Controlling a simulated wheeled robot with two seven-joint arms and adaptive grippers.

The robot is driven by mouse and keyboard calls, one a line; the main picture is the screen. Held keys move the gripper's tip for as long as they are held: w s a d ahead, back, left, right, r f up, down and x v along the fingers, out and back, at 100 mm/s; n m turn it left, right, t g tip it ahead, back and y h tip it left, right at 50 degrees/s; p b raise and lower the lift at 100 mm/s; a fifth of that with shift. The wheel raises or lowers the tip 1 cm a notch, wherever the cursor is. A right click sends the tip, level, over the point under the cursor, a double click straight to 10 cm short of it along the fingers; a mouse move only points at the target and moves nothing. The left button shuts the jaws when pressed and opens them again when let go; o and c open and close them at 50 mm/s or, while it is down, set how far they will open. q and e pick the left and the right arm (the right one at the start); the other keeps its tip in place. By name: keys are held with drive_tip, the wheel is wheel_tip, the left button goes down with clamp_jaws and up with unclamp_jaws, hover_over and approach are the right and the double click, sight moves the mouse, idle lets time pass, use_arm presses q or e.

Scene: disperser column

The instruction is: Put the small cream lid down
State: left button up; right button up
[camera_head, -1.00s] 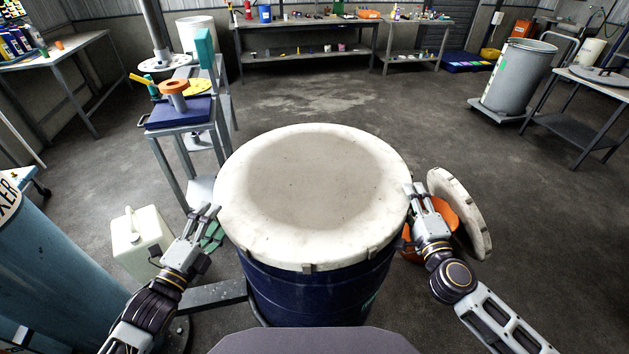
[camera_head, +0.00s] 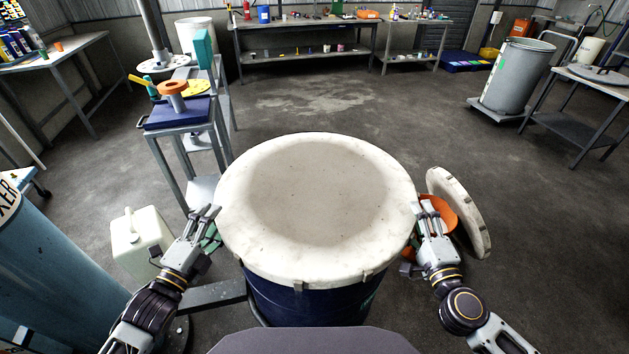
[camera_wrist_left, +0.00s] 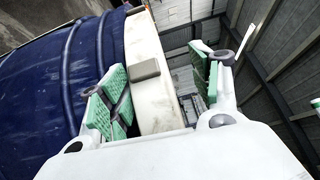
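A round cream lid (camera_head: 315,270) with a grey-brown middle and notched rim lies over the blue drum (camera_head: 310,306). A second, smaller-looking cream lid (camera_head: 462,212) leans on edge to the right, behind the orange bucket (camera_head: 443,212). My left gripper (camera_head: 206,212) is at the left rim of the lid over the drum. In the left wrist view its green pads (camera_wrist_left: 157,85) stand apart on either side of the cream rim (camera_wrist_left: 148,50), with a gap at one pad. My right gripper (camera_head: 424,208) is at that lid's right rim; its grip is unclear.
A white jerrycan (camera_head: 140,237) stands on the floor at left, near a blue-grey cylinder (camera_head: 50,275). A stand with a blue top (camera_head: 180,113) is behind it. A grey drum (camera_head: 518,78) and side table are back right. Open floor lies beyond the drum.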

use_arm(q)
drive_tip(key=shift+r, duration=0.2)
use_arm(e)
drive_tip(key=shift+s+r, duration=0.45)
drive_tip(key=shift+s, duration=0.1)
use_arm(q)
drive_tip(key=shift+a, duration=0.1)
use_arm(e)
drive_tip(key=shift+r, duration=0.1)
use_arm(q)
drive_tip(key=shift+s+a+f+p, duration=0.1)
drive_tip(key=shift+s+a+p, duration=0.35)
drive_tip(key=shift+a, duration=0.4)
drive_tip(key=shift+s+a+r+p, duration=0.1)
drive_tip(key=shift+s+a+p, duration=0.3)
drive_tip(key=shift+a, duration=0.5)
drive_tip(key=shift+s+a+f+p, duration=0.1)
drive_tip(key=shift+s+a+p, duration=0.3)
drive_tip(key=shift+a, duration=0.45)
use_arm(e)
drive_tip(key=shift+r, duration=1.1)
drive_tip(key=shift+d, duration=0.2)
